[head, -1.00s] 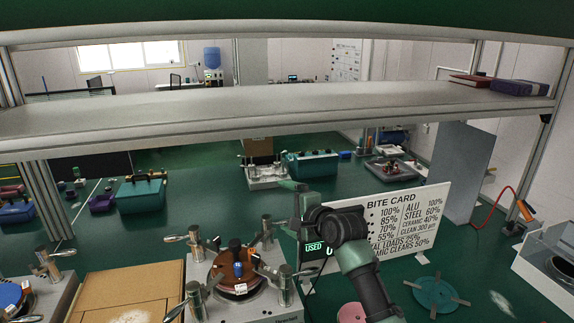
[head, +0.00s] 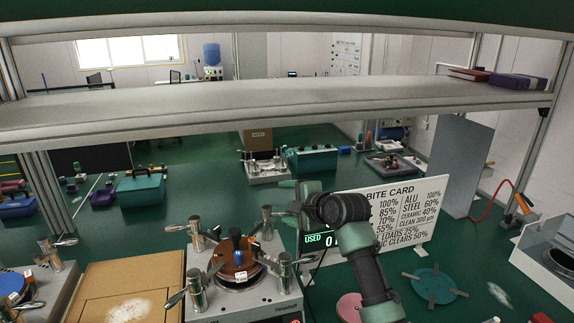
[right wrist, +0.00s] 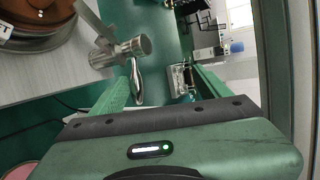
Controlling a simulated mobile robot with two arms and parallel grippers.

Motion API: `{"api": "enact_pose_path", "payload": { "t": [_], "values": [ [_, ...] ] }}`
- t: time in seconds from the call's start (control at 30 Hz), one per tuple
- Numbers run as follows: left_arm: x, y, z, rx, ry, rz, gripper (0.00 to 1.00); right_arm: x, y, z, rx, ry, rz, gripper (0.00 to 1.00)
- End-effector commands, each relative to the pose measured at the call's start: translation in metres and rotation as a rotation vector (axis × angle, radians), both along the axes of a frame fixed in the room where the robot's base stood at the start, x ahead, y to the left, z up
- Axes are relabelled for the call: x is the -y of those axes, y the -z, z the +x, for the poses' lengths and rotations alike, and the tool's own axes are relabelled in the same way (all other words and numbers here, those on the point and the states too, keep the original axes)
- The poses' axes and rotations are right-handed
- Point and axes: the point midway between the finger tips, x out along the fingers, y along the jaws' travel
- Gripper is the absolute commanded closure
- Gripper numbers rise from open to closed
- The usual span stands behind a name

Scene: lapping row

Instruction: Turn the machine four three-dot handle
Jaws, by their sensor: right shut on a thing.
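The lapping machine (head: 230,305) stands at the lower middle of the head view, with a brown round workpiece holder (head: 232,262) on top and metal posts with lever handles around it. My right gripper (head: 286,205) is at its rear right post (head: 268,224), fingers toward the post. In the right wrist view this post (right wrist: 120,52) and its shiny metal handle (right wrist: 136,82) show, the handle between my gripper's fingers (right wrist: 160,92). The right gripper is shut on the handle. No dot marks are readable on it. My left gripper is not in view.
A Bite Card board (head: 405,215) and a green "USED" display (head: 314,239) stand just behind my right arm. A cardboard box (head: 125,285) is left of the machine. A shelf (head: 250,108) crosses above. A teal disc (head: 434,286) lies at right.

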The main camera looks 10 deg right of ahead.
Motion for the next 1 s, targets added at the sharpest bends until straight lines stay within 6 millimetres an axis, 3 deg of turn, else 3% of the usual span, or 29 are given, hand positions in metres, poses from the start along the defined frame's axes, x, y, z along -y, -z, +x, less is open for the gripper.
{"api": "enact_pose_path", "payload": {
  "t": [0.03, 0.1, 1.0],
  "values": [
    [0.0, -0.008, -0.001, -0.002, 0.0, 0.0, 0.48, 0.002, -0.029, 0.0, 0.051, 0.004, 0.012, 0.56],
    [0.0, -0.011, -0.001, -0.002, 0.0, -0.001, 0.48, 0.004, -0.03, -0.005, 0.049, 0.004, 0.011, 0.63],
    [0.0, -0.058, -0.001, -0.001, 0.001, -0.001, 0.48, 0.026, -0.03, -0.065, 0.033, 0.004, 0.002, 0.63]
  ]
}}
